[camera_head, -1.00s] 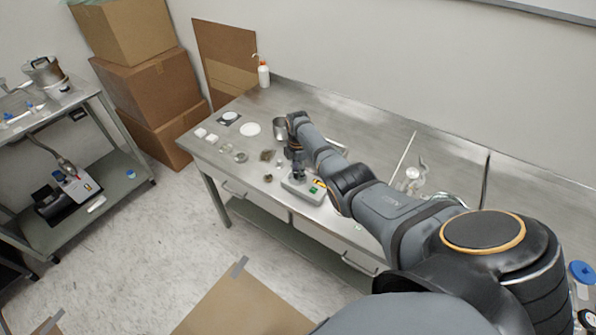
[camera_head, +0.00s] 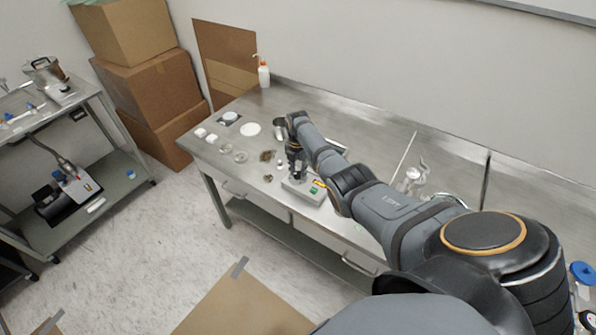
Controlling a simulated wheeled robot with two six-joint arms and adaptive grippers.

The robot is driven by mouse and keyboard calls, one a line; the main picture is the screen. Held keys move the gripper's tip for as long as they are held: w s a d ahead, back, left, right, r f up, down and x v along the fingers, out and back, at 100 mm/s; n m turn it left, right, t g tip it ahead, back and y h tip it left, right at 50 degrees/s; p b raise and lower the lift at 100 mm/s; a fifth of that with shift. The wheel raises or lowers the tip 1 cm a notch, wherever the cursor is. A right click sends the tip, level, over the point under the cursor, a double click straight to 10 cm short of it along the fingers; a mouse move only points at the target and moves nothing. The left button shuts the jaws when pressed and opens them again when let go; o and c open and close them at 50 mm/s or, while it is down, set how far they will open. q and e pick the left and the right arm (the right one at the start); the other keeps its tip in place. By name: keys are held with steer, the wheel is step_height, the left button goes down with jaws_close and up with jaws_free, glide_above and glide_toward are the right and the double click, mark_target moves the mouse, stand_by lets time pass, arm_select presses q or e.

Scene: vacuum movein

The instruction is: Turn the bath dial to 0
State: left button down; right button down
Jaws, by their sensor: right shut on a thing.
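A small pale grey bench unit with a green switch (camera_head: 304,191) sits near the front edge of the steel bench. My right gripper (camera_head: 297,175) points down onto the top of this unit. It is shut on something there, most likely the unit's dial. The dial itself is hidden under the fingers, so its setting cannot be read. My right arm reaches across the bench from the lower right. My left gripper is not in view.
The steel bench (camera_head: 345,115) holds a metal cup (camera_head: 280,131), a white disc (camera_head: 250,129), small dishes and a wash bottle (camera_head: 263,73). Glassware (camera_head: 413,175) stands right of my arm. Cardboard boxes (camera_head: 150,90) and a metal cart (camera_head: 75,215) are left.

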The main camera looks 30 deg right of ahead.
mark_target(298, 173)
steer(key=shift+r, duration=0.1)
steer(key=c, duration=1)
jaws_free()
step_height(298, 173, up, 12)
